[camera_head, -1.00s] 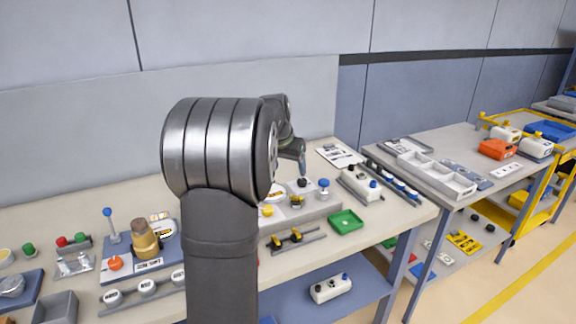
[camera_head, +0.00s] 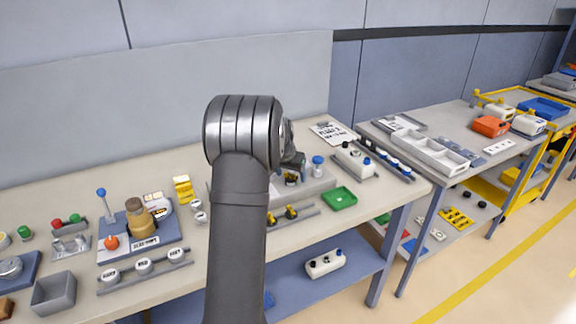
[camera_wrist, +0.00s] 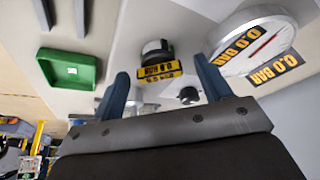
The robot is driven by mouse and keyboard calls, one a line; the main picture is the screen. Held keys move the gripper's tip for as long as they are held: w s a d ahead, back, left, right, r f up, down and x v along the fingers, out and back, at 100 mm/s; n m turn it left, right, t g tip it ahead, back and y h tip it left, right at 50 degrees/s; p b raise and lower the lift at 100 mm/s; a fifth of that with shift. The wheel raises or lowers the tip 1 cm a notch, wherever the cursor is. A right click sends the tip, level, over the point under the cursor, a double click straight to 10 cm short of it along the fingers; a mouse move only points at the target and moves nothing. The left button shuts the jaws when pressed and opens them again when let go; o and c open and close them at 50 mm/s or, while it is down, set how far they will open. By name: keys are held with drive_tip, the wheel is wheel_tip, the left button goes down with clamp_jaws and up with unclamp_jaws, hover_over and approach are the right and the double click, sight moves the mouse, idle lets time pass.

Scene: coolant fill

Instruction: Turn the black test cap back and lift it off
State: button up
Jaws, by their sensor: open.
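I see no contact. A smaller black knob (camera_wrist: 188,95) lies near the right finger. In the head view my gripper (camera_head: 293,163) is over the grey block, largely hidden behind my arm. The yellow label (camera_head: 291,179) shows below it.
A round white gauge (camera_wrist: 250,45) stands close to the right finger. A blue knob (camera_head: 318,161) rises right of the gripper. A green tray (camera_head: 339,198) lies in front on the bench.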

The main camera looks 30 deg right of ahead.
drive_tip(key=shift+w+d+f, duration=0.15)
drive_tip(key=shift+d+f, duration=0.05)
drive_tip(key=shift+f, duration=0.4)
drive_tip(key=c, duration=0.9)
drive_tip(key=shift+o, duration=1.2)
drive_tip(key=shift+c, duration=1.1)
drive_tip(key=shift+n+t+y, duration=0.4)
drive_tip(key=shift+n+y, duration=0.1)
drive_tip(key=shift+n, duration=1.1)
drive_tip(key=shift+n, duration=0.6)
drive_tip(key=shift+n+t+y, duration=0.3)
drive_tip(key=shift+n+y, duration=0.3)
drive_tip(key=shift+n, duration=0.4)
